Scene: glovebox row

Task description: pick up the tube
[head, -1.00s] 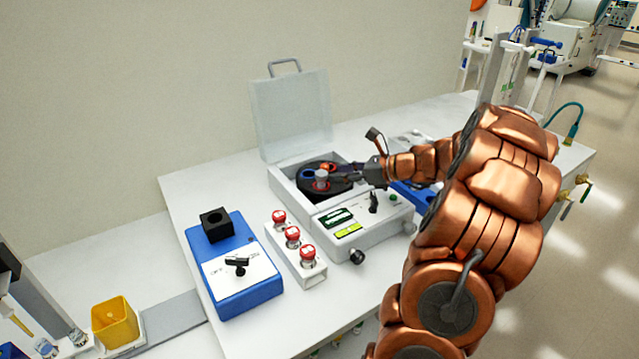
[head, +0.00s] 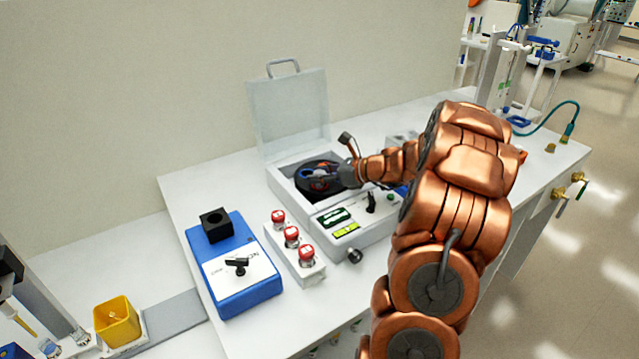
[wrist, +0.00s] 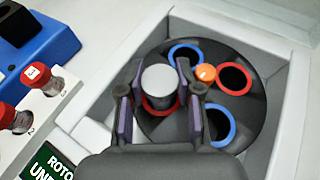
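A tube with a pale grey top (wrist: 159,84) stands in a red-ringed slot of the dark centrifuge rotor (wrist: 250,110). My gripper (wrist: 157,92) is open, its two fingers on either side of the tube, with small gaps showing between pads and tube. In the head view my gripper (head: 335,177) is inside the open centrifuge (head: 283,190), low over the rotor, and largely hides the tube. The other slots in view have blue and red rings and look empty.
An orange knob (wrist: 206,73) is at the rotor's centre, close to the right finger. The centrifuge lid (head: 290,115) stands raised behind. A white rack (head: 310,268) with red-capped tubes and a blue device (head: 245,290) are to the left.

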